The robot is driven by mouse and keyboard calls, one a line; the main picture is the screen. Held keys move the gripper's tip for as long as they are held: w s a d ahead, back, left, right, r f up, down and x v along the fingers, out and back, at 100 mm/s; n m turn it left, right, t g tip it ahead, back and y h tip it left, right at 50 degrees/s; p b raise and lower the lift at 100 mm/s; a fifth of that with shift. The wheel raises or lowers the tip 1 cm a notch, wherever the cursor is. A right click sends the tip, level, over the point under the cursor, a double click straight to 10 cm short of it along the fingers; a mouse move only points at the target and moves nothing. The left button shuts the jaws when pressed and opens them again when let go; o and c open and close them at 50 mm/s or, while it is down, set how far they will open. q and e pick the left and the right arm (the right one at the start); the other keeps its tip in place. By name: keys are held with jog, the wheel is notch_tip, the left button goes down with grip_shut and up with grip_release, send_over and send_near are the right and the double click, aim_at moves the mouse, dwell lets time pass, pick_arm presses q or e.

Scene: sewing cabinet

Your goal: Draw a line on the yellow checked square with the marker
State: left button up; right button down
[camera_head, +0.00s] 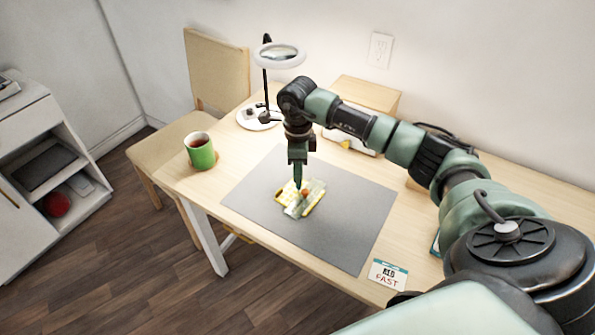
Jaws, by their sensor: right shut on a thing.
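The yellow checked square (285,196) lies on the grey mat (345,215) on the table. A pale greenish piece (312,193) lies over or beside its right part; I cannot tell which. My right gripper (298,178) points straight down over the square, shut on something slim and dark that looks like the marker. Its lower end is at or just above the square; contact is too small to make out. A small orange-red spot (305,192) shows beside the tip. My left gripper is out of view.
A green mug (201,152) stands at the table's left edge. A ring-light magnifier (279,55) on a white base stands behind. A wooden box (366,93) is at the back, and a card (387,274) lies at the front right. The mat's right part is clear.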

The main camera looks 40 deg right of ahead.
jog(key=shift+w+d+b, duration=0.25)
jog(key=shift+d+b, duration=0.1)
jog(key=shift+d, duration=0.35)
jog(key=shift+w+d+b, duration=0.2)
jog(key=shift+d+b, duration=0.15)
jog(key=shift+d, duration=0.35)
dwell(1.0)
jog(key=shift+r, duration=0.2)
dwell(0.4)
jog(key=shift+f, duration=0.2)
dwell(1.1)
jog(key=shift+s+a+p, duration=0.2)
jog(key=shift+a, duration=0.45)
jog(key=shift+s+a+p, duration=0.15)
jog(key=shift+s+a, duration=0.1)
jog(key=shift+a, duration=0.35)
jog(key=shift+s+a+p, duration=0.2)
jog(key=shift+a, duration=0.45)
dwell(1.8)
